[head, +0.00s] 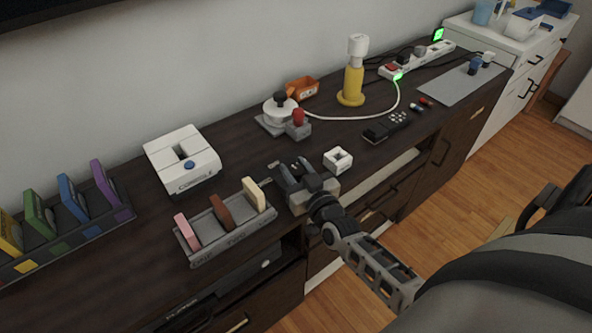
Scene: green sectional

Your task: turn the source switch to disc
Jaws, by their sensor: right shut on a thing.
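My right gripper (291,168) reaches in from the lower right and is low over the front part of the dark cabinet top (130,240). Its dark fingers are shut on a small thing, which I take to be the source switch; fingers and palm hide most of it. Its setting and any disc mark cannot be read. A small light grey piece (268,181) shows just left of the fingers. My left gripper is not in view.
Close left is a grey rack (206,238) with pink, brown and cream cards. A small white block (338,159) stands right of the gripper. Behind are a white box (183,172), a grey device with red knob (298,118) and a yellow lamp (352,82). A remote (386,126) lies right.

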